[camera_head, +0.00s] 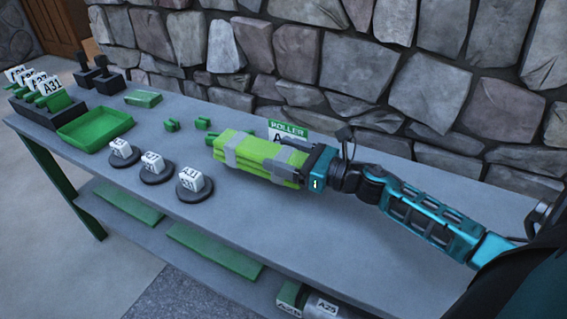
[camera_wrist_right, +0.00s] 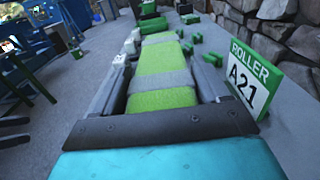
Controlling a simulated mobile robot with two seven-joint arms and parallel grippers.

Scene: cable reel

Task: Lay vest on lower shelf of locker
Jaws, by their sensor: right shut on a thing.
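The vest (camera_head: 250,155) is a folded lime-green bundle with grey bands, at the middle of the grey table in the head view. My right gripper (camera_head: 292,165) is shut on its right end, with the arm coming in from the right. In the right wrist view the vest (camera_wrist_right: 163,75) lies between the two dark fingers of my right gripper (camera_wrist_right: 165,95) and stretches away from them. I cannot tell whether the vest touches the tabletop. No locker can be made out. My left gripper is not in view.
A white and green "ROLLER" sign (camera_head: 288,133) stands behind the gripper. Three round dark bases with white tags, one being (camera_head: 190,181), stand left of the vest. A green tray (camera_head: 95,128) lies farther left. Green mats (camera_head: 213,250) lie on the table's under-shelf. The table's front right is clear.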

